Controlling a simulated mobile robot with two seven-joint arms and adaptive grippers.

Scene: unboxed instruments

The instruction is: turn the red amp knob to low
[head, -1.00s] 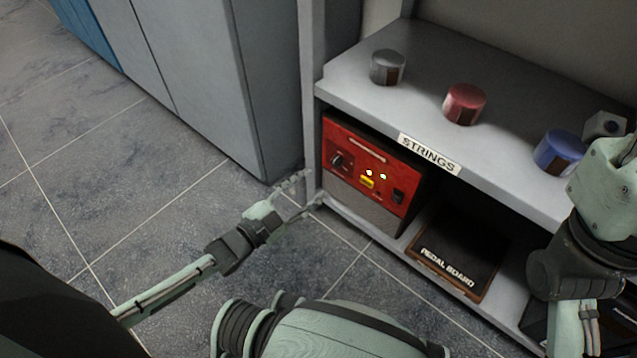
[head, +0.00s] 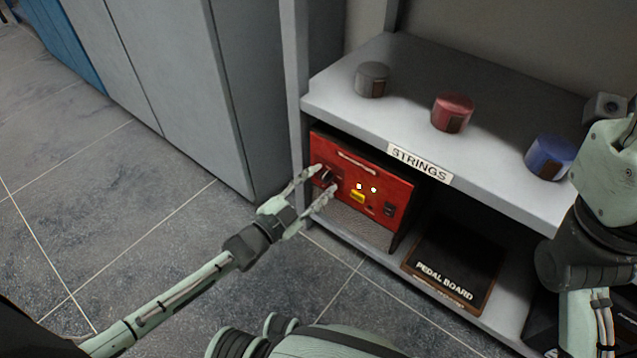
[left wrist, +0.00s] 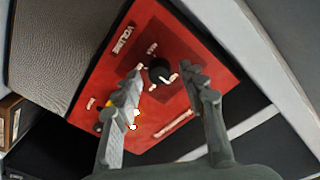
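The red amp (head: 385,185) stands on the lower shelf, its red front panel facing out. Its black knob (head: 327,175) is at the panel's left. The knob also shows in the left wrist view (left wrist: 158,70), near a label that reads VOLUME (left wrist: 123,40). My left gripper (head: 325,179) is open at the panel, its fingers on either side of the knob. In the left wrist view, the spread fingers (left wrist: 162,82) leave a gap around the knob. I cannot tell whether they touch it, or read its setting.
A pedal board (head: 455,265) lies right of the amp. The upper shelf (head: 410,110), labelled STRINGS, holds a grey tin (head: 373,79), a red tin (head: 452,112) and a blue tin (head: 549,158). A grey cabinet (head: 180,70) stands left; the floor before it is clear.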

